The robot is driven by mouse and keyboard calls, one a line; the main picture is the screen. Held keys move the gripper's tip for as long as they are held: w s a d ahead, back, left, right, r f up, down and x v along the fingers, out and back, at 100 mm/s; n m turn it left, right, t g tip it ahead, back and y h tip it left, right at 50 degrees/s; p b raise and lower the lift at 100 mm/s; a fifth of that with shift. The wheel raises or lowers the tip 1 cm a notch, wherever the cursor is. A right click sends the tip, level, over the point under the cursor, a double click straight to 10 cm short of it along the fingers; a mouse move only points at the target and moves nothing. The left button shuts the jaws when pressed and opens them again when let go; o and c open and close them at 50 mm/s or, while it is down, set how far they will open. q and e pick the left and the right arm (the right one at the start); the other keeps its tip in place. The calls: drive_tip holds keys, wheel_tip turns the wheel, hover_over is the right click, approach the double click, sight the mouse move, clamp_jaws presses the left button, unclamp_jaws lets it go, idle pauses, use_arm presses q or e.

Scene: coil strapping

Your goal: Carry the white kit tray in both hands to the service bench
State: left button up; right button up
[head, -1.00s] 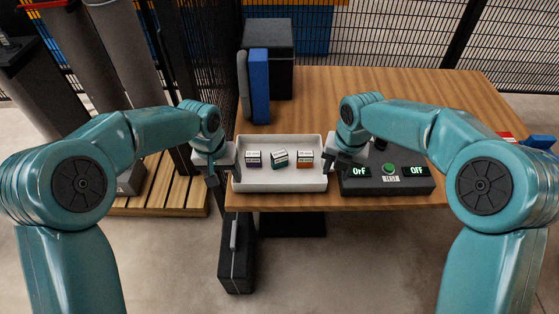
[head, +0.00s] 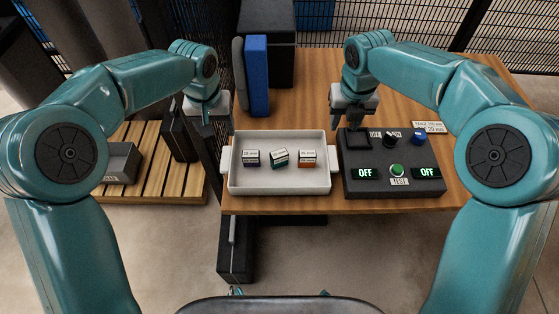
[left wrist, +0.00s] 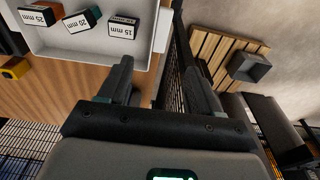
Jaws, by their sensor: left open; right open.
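The white kit tray (head: 278,187) rests on the wooden bench near its front left edge, with a handle at each end. It holds three small labelled boxes: one with a dark blue base (head: 252,158), one green (head: 279,157) and one orange (head: 307,158). My left gripper (head: 208,125) is open and empty, up and left of the tray's left handle. In the left wrist view its two fingers (left wrist: 158,90) are spread, with the tray (left wrist: 90,45) beyond them. My right gripper (head: 354,125) is open, behind and right of the tray, over the back of the black control box.
The black control box (head: 395,180) with OFF displays and a green button stands right of the tray. A blue binder (head: 257,76) and a black box stand behind it. A pallet (head: 150,183) with a grey bin (head: 122,161) lies left. The bench's right side is fairly clear.

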sight(226, 158)
use_arm(q)
drive_tip(key=f, duration=0.5)
drive_tip(key=w+f, duration=0.1)
drive_tip(key=f, duration=1)
drive_tip(key=shift+w+f, duration=0.15)
drive_tip(key=shift+w, duration=0.25)
use_arm(e)
drive_tip(key=f, duration=0.5)
drive_tip(key=w+f, duration=0.1)
drive_tip(key=f, duration=1)
drive_tip(key=shift+w+f, duration=0.15)
drive_tip(key=shift+w, duration=0.25)
use_arm(q)
drive_tip(key=shift+s, duration=0.1)
use_arm(e)
drive_tip(key=shift+s, duration=0.1)
use_arm(q)
drive_tip(key=shift+c, duration=0.3)
use_arm(e)
drive_tip(key=shift+c, duration=0.3)
use_arm(q)
drive_tip(key=c, duration=0.5)
use_arm(e)
drive_tip(key=c, duration=0.5)
use_arm(q)
clamp_jaws()
use_arm(e)
clamp_jaws()
